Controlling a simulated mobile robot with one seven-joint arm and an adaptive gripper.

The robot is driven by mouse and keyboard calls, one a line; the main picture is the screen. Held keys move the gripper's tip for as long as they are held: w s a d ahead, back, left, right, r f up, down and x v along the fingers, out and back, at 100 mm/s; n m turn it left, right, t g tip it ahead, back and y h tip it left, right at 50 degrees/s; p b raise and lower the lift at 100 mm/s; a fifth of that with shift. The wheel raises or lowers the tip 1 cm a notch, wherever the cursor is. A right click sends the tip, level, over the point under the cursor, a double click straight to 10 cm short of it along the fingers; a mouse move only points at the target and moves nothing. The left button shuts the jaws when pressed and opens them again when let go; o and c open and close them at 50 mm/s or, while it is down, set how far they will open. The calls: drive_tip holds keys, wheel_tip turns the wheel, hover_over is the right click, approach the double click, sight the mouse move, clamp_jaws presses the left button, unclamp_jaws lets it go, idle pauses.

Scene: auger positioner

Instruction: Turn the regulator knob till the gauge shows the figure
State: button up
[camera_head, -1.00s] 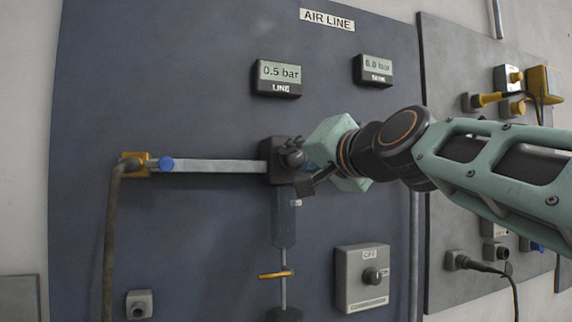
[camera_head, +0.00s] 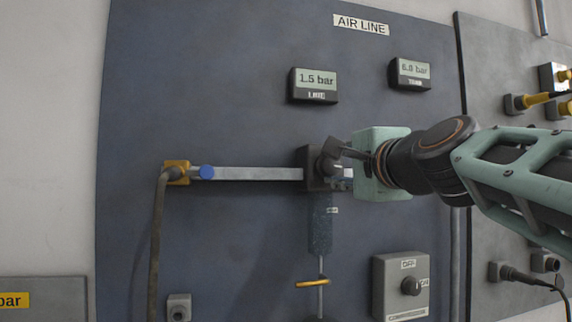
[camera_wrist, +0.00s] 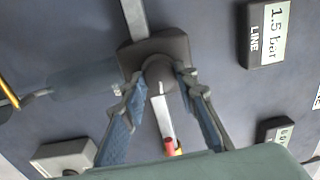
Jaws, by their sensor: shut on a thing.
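The regulator is a dark block on the air line pipe, with a round dark knob (camera_head: 328,166) on its front. My gripper (camera_head: 340,160) reaches in from the right and is shut on the knob. In the wrist view the two fingers lie on either side of the knob (camera_wrist: 160,74), which has a pale mark on its face. The LINE gauge (camera_head: 314,86) reads 1.5 bar; it also shows in the wrist view (camera_wrist: 265,32). A yellow label (camera_head: 12,300) at the lower left ends in "bar"; its figure is cut off by the picture edge.
The TANK gauge (camera_head: 410,74) reads 6.0 bar. A filter bowl (camera_head: 320,222) hangs below the regulator, and a grey switch box (camera_head: 400,285) is at lower right.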

drive_tip(key=shift+r+m, duration=0.3)
drive_tip(key=o, duration=1)
drive_tip(key=shift+c, duration=0.2)
drive_tip(key=shift+o, duration=1)
drive_tip(key=shift+f, duration=0.2)
drive_tip(key=s+d, duration=0.2)
drive_tip(key=s, duration=0.9)
drive_tip(key=shift+s+f, duration=0.25)
drive_tip(key=shift+s, duration=0.1)
drive_tip(key=shift+d, duration=0.1)
